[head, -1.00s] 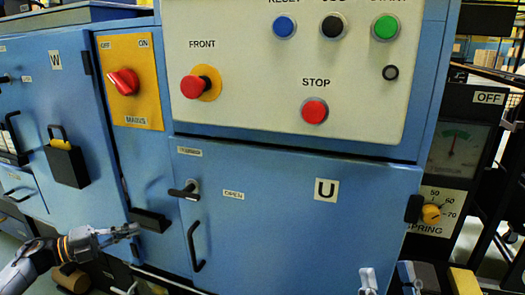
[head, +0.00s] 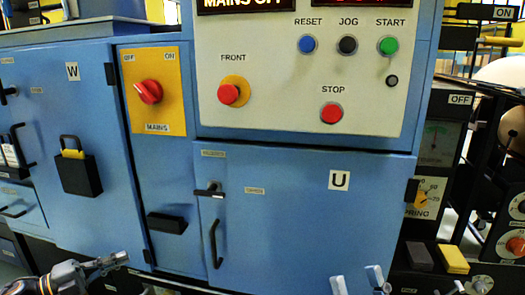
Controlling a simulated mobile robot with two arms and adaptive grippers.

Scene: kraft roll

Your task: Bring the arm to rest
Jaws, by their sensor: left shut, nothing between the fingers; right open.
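My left gripper (head: 116,261) is at the bottom left, in front of the lower part of the blue cabinet. Its fingers are closed together with nothing between them. Its dark arm comes in from the lower left corner. Neither gripper visibly holds anything.
The control panel (head: 290,80) has several buttons and a display reading MAINS OFF. Left of it is the red mains switch (head: 149,92). A yellow block (head: 453,259) and gauges (head: 436,140) are at right.

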